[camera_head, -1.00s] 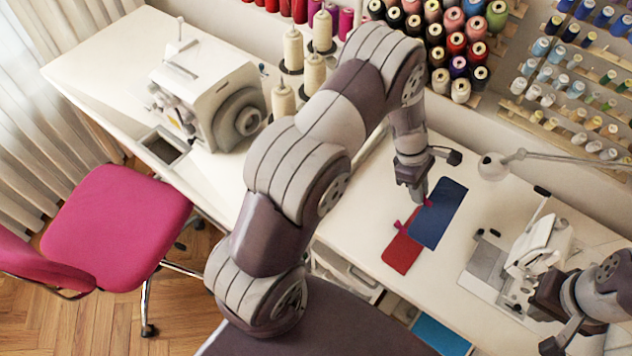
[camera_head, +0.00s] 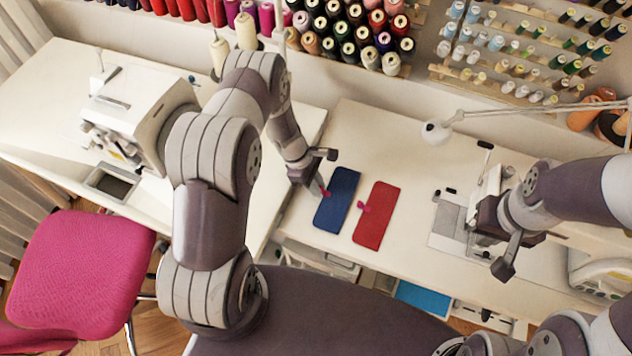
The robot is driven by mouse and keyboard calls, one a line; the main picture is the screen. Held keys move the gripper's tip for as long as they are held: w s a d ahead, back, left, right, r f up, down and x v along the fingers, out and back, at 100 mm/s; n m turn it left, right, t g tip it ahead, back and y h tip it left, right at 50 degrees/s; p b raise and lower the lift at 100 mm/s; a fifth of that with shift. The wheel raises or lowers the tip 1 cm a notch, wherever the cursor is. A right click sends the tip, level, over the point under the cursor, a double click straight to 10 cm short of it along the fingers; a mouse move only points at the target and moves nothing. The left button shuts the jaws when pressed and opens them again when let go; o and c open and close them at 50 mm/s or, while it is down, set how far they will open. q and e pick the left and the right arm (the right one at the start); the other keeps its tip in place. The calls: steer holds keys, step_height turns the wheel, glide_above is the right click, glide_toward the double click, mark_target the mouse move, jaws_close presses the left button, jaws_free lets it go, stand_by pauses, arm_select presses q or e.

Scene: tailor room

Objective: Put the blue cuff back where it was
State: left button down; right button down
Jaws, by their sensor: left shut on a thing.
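The blue cuff (camera_head: 337,205) is a dark blue rectangle on the white table, just left of the red cuff (camera_head: 377,215), with a narrow gap between them. A small pink piece shows at the blue cuff's left edge and another on the red cuff. My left gripper (camera_head: 322,189) is at the blue cuff's left edge, shut on it at the pink piece. Whether the cuff touches the table or hangs just above it is hard to tell. My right gripper (camera_head: 505,262) is over the white machine at the right, apart from the cuffs; its jaws are unclear.
A white sewing machine (camera_head: 135,115) stands on the left table. Another small machine (camera_head: 490,190) on a grey plate is right of the cuffs. A lamp (camera_head: 437,132) stands behind. Thread racks line the wall. A pink chair (camera_head: 80,265) is at lower left.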

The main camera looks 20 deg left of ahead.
arm_select(q)
steer(key=shift+a+f, duration=0.1)
steer(key=shift+f, duration=0.25)
steer(key=c, duration=1.1)
jaws_free()
steer(key=shift+w+a+r, duration=0.1)
steer(key=shift+a+r, duration=0.05)
steer(key=shift+r, duration=0.45)
steer(key=b+v, duration=0.1)
steer(key=v, duration=0.9)
steer(key=s+d+r+m+t+y, duration=0.1)
steer(key=s+d+r+m+y, duration=0.2)
steer(key=s+r+m, duration=1.1)
steer(key=r+m+y, duration=0.1)
steer(key=r+m, duration=0.1)
steer(key=m, duration=0.2)
steer(key=shift+d+t, duration=0.2)
steer(key=shift+t, duration=0.1)
